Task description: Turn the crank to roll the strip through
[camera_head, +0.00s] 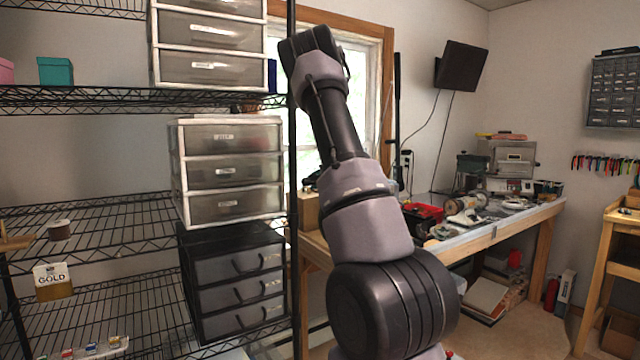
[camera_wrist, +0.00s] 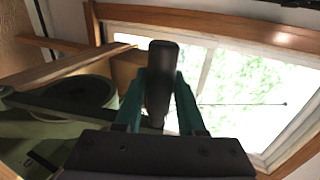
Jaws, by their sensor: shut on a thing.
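My gripper (camera_wrist: 161,78) shows in the wrist view, with its teal fingers closed on either side of a dark upright crank handle (camera_wrist: 163,53). The handle's top stands above the fingertips. To the left is a greenish machine body (camera_wrist: 40,133) with a dark round part (camera_wrist: 78,95). A dark bar runs from that side towards the handle; its join is hidden by the gripper. In the head view my arm reaches up in front of the window, and my gripper and the handle cannot be seen. I cannot make out the strip in either view.
A wooden-framed window (camera_wrist: 225,85) lies behind the gripper. In the head view a wire shelf (camera_head: 100,95) with drawer units (camera_head: 228,172) stands close to the left of my arm. A cluttered workbench (camera_head: 490,235) runs along the wall to the right.

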